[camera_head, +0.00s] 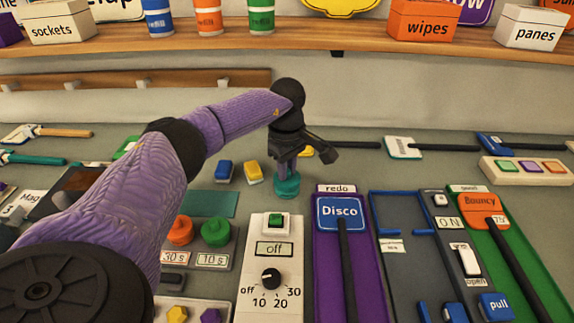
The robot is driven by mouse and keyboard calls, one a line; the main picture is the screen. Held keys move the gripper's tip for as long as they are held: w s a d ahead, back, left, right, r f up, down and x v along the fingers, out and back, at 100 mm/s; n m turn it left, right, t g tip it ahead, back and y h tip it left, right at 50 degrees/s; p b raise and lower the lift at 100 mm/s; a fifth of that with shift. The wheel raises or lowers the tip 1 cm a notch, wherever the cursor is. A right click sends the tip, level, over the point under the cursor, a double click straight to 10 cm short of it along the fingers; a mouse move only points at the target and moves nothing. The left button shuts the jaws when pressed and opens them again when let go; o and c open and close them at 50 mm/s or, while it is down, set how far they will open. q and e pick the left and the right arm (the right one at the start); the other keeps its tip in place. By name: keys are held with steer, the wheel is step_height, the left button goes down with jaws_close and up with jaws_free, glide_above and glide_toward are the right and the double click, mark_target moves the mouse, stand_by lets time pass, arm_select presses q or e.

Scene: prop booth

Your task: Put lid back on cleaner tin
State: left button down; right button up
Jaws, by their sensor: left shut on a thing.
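My left arm comes in from the left and reaches over the counter. Its dark left gripper (286,166) points down and is shut on the top of a small teal round piece (287,187), which looks like the lid. The piece is low over the counter, behind the white dial box. I cannot tell whether it touches what is below it. I cannot make out a separate cleaner tin; the teal piece or the gripper may hide it. My right gripper is not in view.
A white dial box (271,291) marked "off" stands in front of the teal piece. Blue (224,171) and yellow (253,173) blocks lie to its left. A wooden shelf (330,40) with boxes runs above.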

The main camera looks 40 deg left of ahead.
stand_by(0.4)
arm_select(q)
steer(key=c, duration=0.5)
jaws_free()
steer(key=shift+c, duration=0.2)
steer(key=shift+o, duration=1)
steer(key=o, duration=0.3)
steer(key=shift+o, duration=0.2)
steer(key=shift+r+p, duration=1.8)
steer(key=shift+r, duration=0.45)
step_height(320, 180, up, 3)
steer(key=shift+f+p, duration=0.2)
steer(key=shift+p, duration=0.85)
